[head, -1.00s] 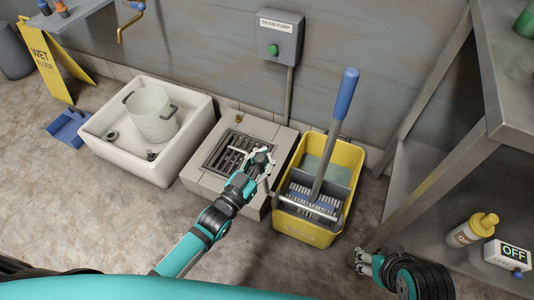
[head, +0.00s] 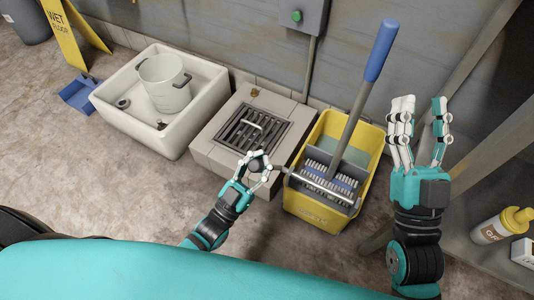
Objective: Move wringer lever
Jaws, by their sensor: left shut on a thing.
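The yellow mop bucket (head: 312,215) stands on the floor right of the drain block in the head view. Its grey wringer (head: 345,190) is at the front of the bucket. The metal wringer lever (head: 281,170) runs from the wringer's left side to a dark knob. My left gripper (head: 257,163) is shut around this knob, in front of the drain block; the fingers partly hide it. My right gripper (head: 421,122) is open and empty, fingers upward, right of the bucket. A blue-gripped pole (head: 352,118) rises tilted from the wringer.
The drain block (head: 221,147) with its grate is left of the bucket. A white basin (head: 133,120) holding a pot (head: 165,88) stands farther left. A steel shelf with a yellow-capped bottle (head: 498,226) is at the right. Bare floor lies at the left front.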

